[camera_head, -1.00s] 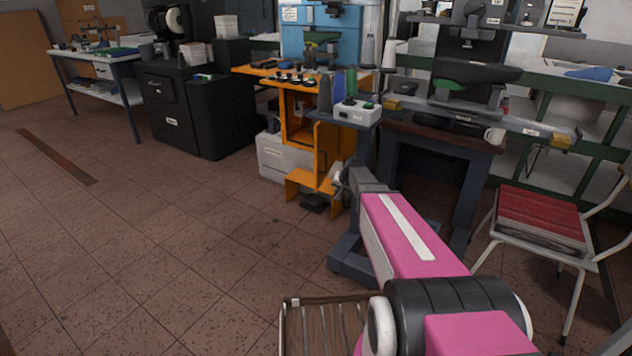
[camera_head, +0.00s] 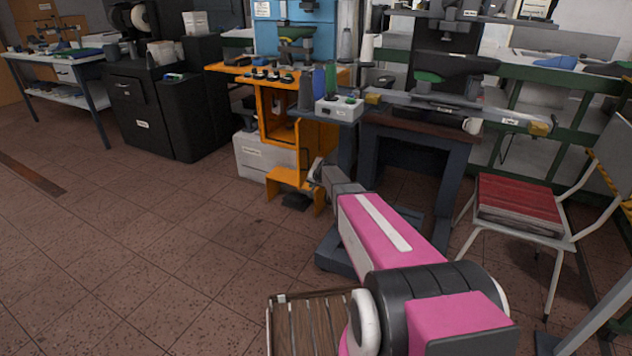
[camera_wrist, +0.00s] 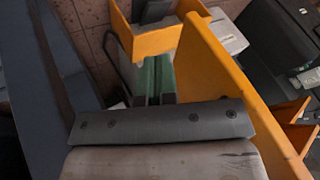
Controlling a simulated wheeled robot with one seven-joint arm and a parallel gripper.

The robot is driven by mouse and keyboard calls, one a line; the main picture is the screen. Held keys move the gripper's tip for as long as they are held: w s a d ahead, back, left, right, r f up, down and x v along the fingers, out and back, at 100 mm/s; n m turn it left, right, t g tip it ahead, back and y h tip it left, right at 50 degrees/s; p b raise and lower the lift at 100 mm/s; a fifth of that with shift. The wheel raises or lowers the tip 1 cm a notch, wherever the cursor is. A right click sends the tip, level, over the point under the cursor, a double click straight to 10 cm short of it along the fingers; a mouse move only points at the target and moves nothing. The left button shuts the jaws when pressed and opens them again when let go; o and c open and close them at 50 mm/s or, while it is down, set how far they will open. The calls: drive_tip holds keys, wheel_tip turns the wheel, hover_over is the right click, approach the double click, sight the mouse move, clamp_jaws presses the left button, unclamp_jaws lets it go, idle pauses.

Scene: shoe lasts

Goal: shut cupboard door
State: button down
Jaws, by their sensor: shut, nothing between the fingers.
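The orange cupboard (camera_head: 272,118) stands under the blue machine in the head view. An orange panel (camera_head: 315,136), which looks like its door, is at its right side and stands out from the front. My gripper (camera_head: 317,172) is low in front of that side, partly hidden by my arm. In the wrist view my gripper (camera_wrist: 153,80) is shut and empty, its green-faced fingers together. The orange panel (camera_wrist: 228,75) runs diagonally just right of the fingers. I cannot tell whether they touch.
An orange step (camera_head: 290,188) juts out low in front of the cupboard, also at the top of the wrist view (camera_wrist: 160,38). The floor at left is clear.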

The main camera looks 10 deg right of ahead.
sight(301, 186)
drive_tip(key=shift+w+a+f, duration=0.1)
drive_tip(key=shift+w+a, duration=0.2)
drive_tip(key=shift+a, duration=0.35)
drive_tip(key=shift+w+a+f, duration=0.1)
drive_tip(key=shift+w+a, duration=0.25)
drive_tip(key=shift+a, duration=0.3)
drive_tip(key=shift+w+a+f, duration=0.1)
drive_tip(key=shift+w+a, duration=0.2)
drive_tip(key=shift+a, duration=0.35)
